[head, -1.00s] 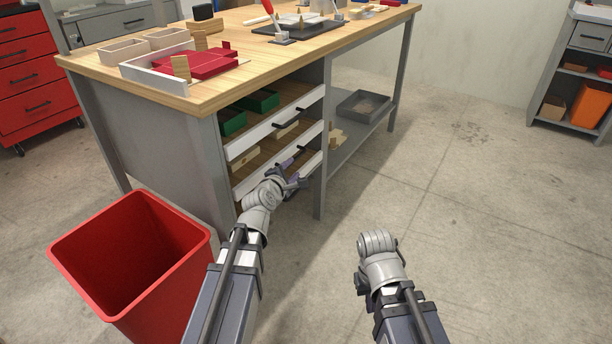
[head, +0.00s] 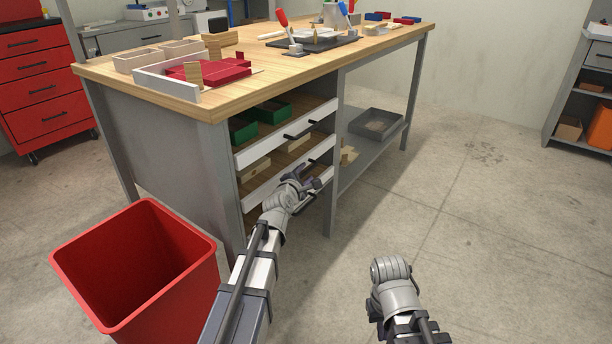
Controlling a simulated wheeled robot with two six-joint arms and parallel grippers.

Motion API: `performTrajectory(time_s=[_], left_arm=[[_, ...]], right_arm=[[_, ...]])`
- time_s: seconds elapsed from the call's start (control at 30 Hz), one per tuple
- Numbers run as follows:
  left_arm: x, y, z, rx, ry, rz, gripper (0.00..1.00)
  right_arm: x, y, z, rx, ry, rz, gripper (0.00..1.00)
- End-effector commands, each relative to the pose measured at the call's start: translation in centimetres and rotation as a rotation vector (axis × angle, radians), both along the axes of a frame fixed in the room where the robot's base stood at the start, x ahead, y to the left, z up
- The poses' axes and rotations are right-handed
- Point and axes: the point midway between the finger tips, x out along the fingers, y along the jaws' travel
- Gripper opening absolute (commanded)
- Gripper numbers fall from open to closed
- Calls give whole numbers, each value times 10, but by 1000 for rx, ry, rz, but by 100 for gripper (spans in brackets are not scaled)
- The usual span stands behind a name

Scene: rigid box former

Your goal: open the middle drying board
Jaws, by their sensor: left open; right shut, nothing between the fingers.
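Three white-fronted drying boards sit stacked in the left bay of the workbench. The middle drying board (head: 262,191) lies between the top board (head: 259,150) and a lower board, which is mostly hidden behind my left gripper. The middle board's dark handle (head: 320,157) shows just above and right of my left gripper. My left gripper (head: 306,183) is open, close in front of the lower edge of the middle board. I cannot tell whether it touches anything. My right arm's wrist shows at the lower right, away from the bench; its fingers are hidden.
A red bin (head: 140,262) stands on the floor left of my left arm. The workbench top (head: 235,92) carries trays, blocks and tools. A grey tray (head: 376,124) lies on the lower shelf. The floor right of the bench is clear.

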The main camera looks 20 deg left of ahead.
Motion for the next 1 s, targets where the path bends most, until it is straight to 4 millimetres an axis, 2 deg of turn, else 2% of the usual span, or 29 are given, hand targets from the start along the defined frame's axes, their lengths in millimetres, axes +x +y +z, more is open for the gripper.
performTrajectory(time_s=[0.03, 0.1, 0.37, 0.77, 1.0], left_arm=[[9, 0, -3, 0, 0, 0, 45], [13, -1, -3, 0, 0, 0, 45], [14, -1, -3, 0, 0, 0, 45], [13, -1, -3, 0, 1, -1, 1], [13, -1, -3, 0, 1, -1, 0]], right_arm=[[0, 0, -3, 0, 0, 0, 0], [0, 0, -3, 0, 0, 0, 0], [0, 0, -3, 0, 0, 0, 0], [0, 0, -3, 0, 0, 0, 0], [0, 0, -3, 0, 0, 0, 0]])
